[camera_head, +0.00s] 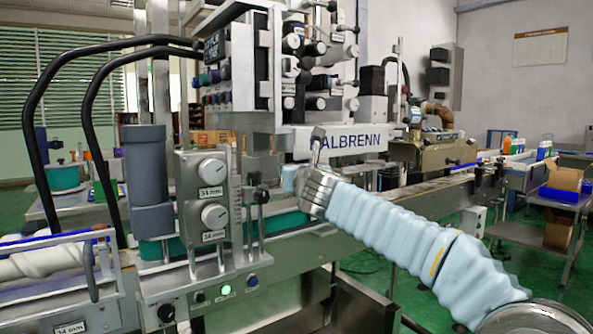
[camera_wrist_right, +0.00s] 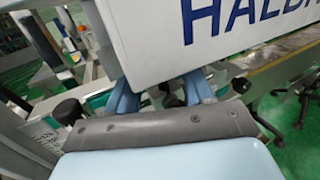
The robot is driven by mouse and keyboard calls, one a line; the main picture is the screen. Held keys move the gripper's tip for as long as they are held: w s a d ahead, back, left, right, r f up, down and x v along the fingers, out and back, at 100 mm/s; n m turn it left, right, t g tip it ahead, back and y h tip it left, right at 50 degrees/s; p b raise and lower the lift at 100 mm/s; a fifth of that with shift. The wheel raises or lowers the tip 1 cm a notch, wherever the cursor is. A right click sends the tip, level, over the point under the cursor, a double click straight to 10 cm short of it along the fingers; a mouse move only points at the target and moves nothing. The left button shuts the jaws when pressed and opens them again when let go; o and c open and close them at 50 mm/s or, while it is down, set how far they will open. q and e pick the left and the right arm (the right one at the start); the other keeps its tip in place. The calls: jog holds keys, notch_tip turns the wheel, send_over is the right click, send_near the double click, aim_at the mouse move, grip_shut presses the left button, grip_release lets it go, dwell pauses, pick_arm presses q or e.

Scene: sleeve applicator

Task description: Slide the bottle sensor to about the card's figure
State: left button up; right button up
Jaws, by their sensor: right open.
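A black knob (camera_head: 261,196) and a small dark block (camera_head: 254,178) sit on an upright post beside a ruled strip (camera_head: 237,190); this looks like the bottle sensor, but I cannot be sure. Small cards reading 34 mm sit under the upper dial (camera_head: 210,191) and lower dial (camera_head: 213,236), and another card (camera_head: 70,328) is at lower left. My right gripper (camera_head: 288,177) is just right of the post, apart from the knob. In the right wrist view its blue fingers (camera_wrist_right: 160,95) are spread and empty, with a black knob (camera_wrist_right: 68,112) to their left. My left gripper is not in view.
The white HALBRENN panel (camera_head: 340,141) is close above my right gripper. A grey cylinder (camera_head: 146,165) and black hoses (camera_head: 85,110) stand left of the dials. Buttons, one lit green (camera_head: 226,290), are below. The conveyor rail (camera_head: 390,210) runs back right.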

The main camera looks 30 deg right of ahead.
grip_shut()
jog(key=a, duration=0.2)
jog(key=a+b, duration=0.1)
jog(key=a, duration=0.2)
jog(key=shift+s, duration=0.2)
grip_release()
dwell(0.3)
jog(key=shift+d, duration=0.1)
